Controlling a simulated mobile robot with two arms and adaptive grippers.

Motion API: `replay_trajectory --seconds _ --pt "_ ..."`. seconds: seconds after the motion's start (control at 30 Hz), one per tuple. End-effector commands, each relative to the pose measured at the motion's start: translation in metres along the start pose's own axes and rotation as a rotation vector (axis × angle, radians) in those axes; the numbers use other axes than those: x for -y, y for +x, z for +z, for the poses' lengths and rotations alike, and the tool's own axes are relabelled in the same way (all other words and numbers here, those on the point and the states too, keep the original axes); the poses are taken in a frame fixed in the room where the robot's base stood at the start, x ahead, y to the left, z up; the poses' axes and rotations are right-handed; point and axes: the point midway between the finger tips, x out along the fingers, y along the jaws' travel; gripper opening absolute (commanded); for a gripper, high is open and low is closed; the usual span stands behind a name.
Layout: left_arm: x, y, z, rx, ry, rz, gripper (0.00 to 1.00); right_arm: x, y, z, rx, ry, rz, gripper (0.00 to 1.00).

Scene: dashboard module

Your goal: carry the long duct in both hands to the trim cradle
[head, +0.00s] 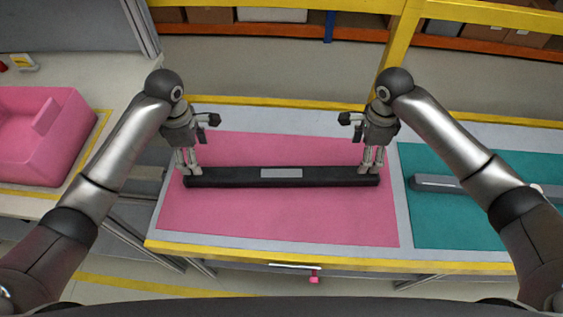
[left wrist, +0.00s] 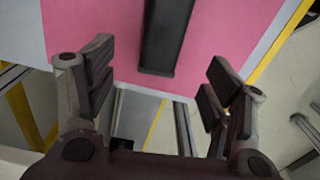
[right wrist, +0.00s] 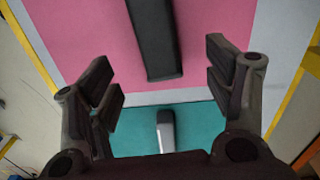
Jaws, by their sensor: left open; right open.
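The long duct (head: 235,177) is a straight black bar with a grey label. It lies on the pink mat, left to right in the head view. My left gripper (head: 190,170) is open above its left end; that end (left wrist: 163,50) shows between the spread fingers in the left wrist view. My right gripper (head: 371,170) is open above its right end, which shows between the fingers in the right wrist view (right wrist: 155,45). No finger contact is visible. A pink, high-sided holder (head: 62,150), perhaps the trim cradle, stands on the left table.
The pink mat (head: 285,220) is otherwise clear. A teal mat (head: 450,232) to the right holds a grey bar (head: 440,184), partly hidden by my right arm. A yellow rail (head: 490,14) and shelved boxes stand behind. A gap separates the left table from this one.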

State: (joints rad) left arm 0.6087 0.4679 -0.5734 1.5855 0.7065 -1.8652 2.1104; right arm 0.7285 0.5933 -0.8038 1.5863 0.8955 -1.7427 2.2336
Motion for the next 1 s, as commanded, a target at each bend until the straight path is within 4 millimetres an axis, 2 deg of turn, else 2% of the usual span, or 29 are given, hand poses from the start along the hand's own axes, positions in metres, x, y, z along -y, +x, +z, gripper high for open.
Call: replay_trajectory --seconds 0.3,0.43,0.57,0.8,1.0 --pt "0.000 0.001 0.000 -0.001 0.000 -0.001 0.75 0.000 0.001 0.000 -0.001 0.000 0.001 0.75" --pt "0.001 0.009 0.000 -0.002 0.000 -0.003 0.75 -0.001 0.009 0.000 -0.001 0.000 0.003 0.75" --pt "0.001 0.027 -0.001 -0.002 0.000 -0.004 0.75 -0.001 0.027 0.000 -0.002 0.000 0.004 0.75" --pt "0.001 0.071 0.000 -0.001 -0.001 -0.004 0.75 -0.001 0.071 0.000 -0.001 0.000 0.004 0.75" --pt "0.001 0.098 0.000 0.000 0.000 -0.003 0.75 -0.001 0.098 0.000 -0.001 0.000 0.003 0.75"
